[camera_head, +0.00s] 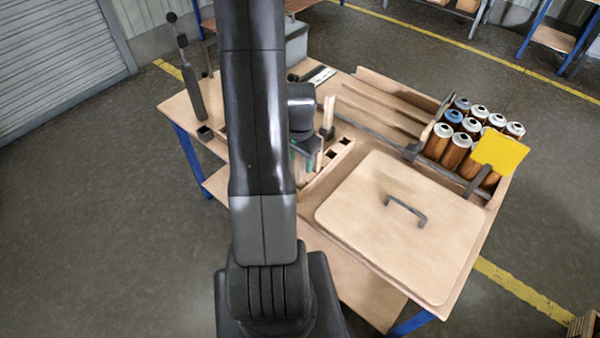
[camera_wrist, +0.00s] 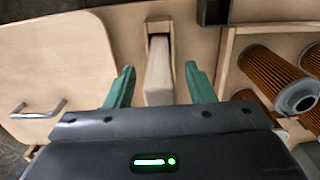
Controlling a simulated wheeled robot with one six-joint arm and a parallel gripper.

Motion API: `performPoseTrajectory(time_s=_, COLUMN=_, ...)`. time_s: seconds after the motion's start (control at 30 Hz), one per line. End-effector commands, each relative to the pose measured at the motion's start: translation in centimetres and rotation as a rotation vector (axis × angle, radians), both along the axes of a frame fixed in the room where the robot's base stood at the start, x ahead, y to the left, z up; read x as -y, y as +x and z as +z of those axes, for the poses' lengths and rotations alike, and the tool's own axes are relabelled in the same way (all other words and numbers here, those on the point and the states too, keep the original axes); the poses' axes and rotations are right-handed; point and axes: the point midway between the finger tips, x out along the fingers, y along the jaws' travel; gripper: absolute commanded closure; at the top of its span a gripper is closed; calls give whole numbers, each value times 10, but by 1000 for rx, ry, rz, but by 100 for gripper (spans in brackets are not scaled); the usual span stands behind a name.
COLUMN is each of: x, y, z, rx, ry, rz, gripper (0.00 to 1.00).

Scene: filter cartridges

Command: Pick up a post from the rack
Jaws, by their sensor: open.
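In the wrist view, a pale wooden post (camera_wrist: 158,75) stands between the two green fingers of my gripper (camera_wrist: 160,84). The fingers are apart, with a gap visible on each side of the post. The post's far part meets a wooden frame of the rack (camera_wrist: 158,27). In the head view, my gripper (camera_head: 305,158) is low over the rack (camera_head: 328,168), which has dark square holes. My arm hides much of the rack there, and I cannot tell how the post sits in it.
A lidded wooden box (camera_head: 385,250) with a dark handle fills the front right of the table. Several filter cartridges (camera_head: 455,150) stand in a tray at the right, beside a yellow card (camera_head: 499,151). A dark upright tool (camera_head: 190,85) stands at the left.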

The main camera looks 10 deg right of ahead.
Motion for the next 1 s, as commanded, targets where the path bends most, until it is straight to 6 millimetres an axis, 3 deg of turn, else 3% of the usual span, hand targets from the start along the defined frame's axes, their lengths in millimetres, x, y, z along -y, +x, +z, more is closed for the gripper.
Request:
performPoseTrajectory(time_s=0.3, x=0, y=0, z=-4, rx=1, ry=0, rz=0, gripper=51)
performPoseTrajectory(time_s=0.57, x=0, y=0, z=-4, rx=0, ry=0, rz=0, gripper=100)
performPoseTrajectory(time_s=0.87, x=0, y=0, z=-2, rx=1, ry=0, rz=0, gripper=100)
performPoseTrajectory(time_s=1.0, x=0, y=1, z=7, rx=4, ry=-1, rz=0, gripper=100)
